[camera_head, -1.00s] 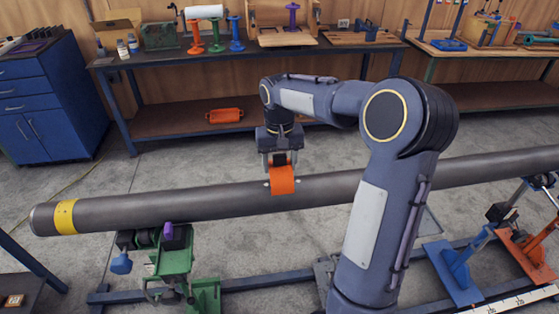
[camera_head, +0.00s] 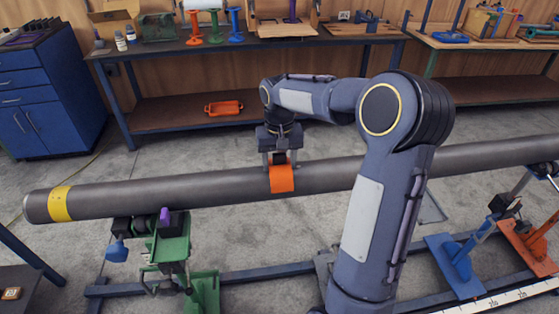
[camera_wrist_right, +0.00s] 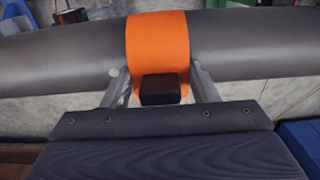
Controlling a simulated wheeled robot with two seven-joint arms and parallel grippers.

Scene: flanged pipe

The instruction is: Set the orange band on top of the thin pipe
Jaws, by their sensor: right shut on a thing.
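The thin pipe (camera_head: 160,194) is a long grey tube lying level across the head view, with a yellow ring near its left end. The orange band (camera_head: 282,180) lies over the pipe's top and hangs down its near side. In the right wrist view the band (camera_wrist_right: 158,45) curves over the pipe (camera_wrist_right: 245,45). My right gripper (camera_head: 280,159) is above the pipe, pointing down, shut on the black block (camera_wrist_right: 160,90) attached to the band. The far side of the band is hidden in the head view. My left gripper is not in view.
A green stand (camera_head: 172,245) with a purple knob is under the pipe's left part. Blue (camera_head: 455,265) and orange (camera_head: 527,245) stands are at the right. A workbench (camera_head: 170,62) with tools stands behind. Above the pipe's left part is free room.

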